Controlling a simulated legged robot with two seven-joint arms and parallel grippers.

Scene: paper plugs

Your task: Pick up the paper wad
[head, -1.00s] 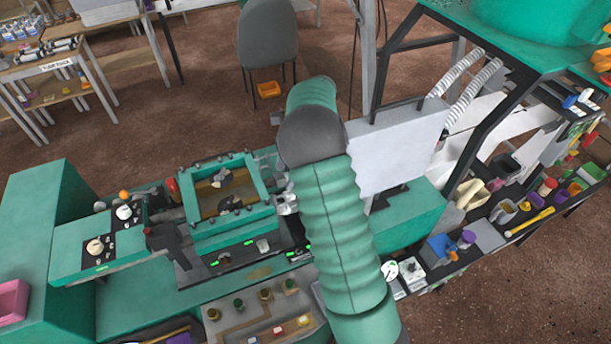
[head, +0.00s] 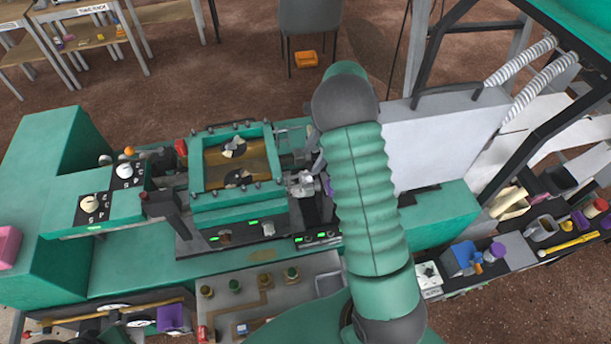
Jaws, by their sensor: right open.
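A pale crumpled paper wad (head: 234,148) lies at a dark round spot on the brown floor of the green-framed box (head: 198,170). A second, smaller pale crumpled piece (head: 240,178) lies at another dark spot nearer me. My right arm, in a green ribbed sleeve, rises from the bottom and bends at the top. My right gripper (head: 303,184) appears as small grey metal parts just right of the box, outside its frame and apart from both pieces. It is open; its fingers are small and partly hidden. My left gripper is not in view.
Black control panels with knobs (head: 90,204) stand left of the box. A grey panel with several round knobs (head: 263,281) lies in front. A large white panel (head: 440,145) stands right of my arm. A dark shelf with tools (head: 565,242) is far right.

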